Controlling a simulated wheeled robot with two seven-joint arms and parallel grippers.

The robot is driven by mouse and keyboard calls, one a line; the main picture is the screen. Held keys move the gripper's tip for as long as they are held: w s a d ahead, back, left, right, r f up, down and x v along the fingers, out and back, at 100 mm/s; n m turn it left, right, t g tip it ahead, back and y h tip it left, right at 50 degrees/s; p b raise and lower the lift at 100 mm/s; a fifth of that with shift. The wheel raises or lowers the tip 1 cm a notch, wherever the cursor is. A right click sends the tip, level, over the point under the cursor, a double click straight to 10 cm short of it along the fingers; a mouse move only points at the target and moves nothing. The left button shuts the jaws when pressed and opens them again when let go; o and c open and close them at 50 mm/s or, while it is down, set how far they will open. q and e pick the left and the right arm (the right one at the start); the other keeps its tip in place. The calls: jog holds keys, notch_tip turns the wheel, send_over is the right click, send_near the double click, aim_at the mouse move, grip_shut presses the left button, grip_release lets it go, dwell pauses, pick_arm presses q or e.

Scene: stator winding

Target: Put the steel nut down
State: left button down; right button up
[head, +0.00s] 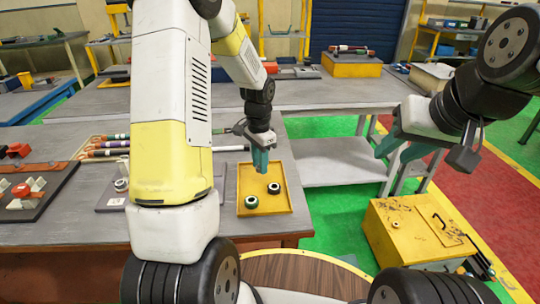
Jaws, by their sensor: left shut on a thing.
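My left gripper (262,171), with teal fingers, points down over the yellow tray (244,178) on the grey table. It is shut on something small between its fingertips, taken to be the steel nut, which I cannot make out. Two dark round parts with pale centres lie in the tray: one (274,188) just below and right of the fingertips, the other (251,202) nearer the front. Whether the fingertips touch the tray floor is unclear. My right gripper (394,154) is open and empty, out over the floor to the right of the table.
Several rods (108,144) lie left of the tray, partly behind my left arm. A dark board with small parts (35,190) is at far left. A yellow box (415,232) stands at lower right. The table behind the tray is largely clear.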

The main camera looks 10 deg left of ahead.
pick_arm(q)
jog(key=w, duration=0.3)
jog(key=shift+w+a+f, duration=0.15)
jog(key=shift+a+f, duration=0.05)
jog(key=shift+a, duration=0.05)
jog(key=shift+f, duration=1.65)
jog(key=shift+f, duration=0.2)
jog(key=c, duration=1.1)
grip_release()
jog(key=shift+c, duration=0.2)
jog(key=s+r+n+t, duration=0.1)
jog(key=s+r, duration=0.1)
jog(key=r, duration=0.8)
jog(key=s+r+n, duration=0.1)
jog(key=s+r, duration=0.2)
jog(key=r, duration=0.6)
jog(key=s+d+r+n+t+h, duration=0.1)
jog(key=s+r+n+t, duration=0.1)
jog(key=s, duration=0.8)
jog(key=s+d+r+n+t+h, duration=0.1)
jog(key=s+r+n+t, duration=0.2)
jog(key=s+r, duration=0.3)
jog(key=s+n, duration=0.1)
jog(key=s, duration=0.3)
jog(key=shift+d+r, duration=0.15)
jog(key=shift+r, duration=0.25)
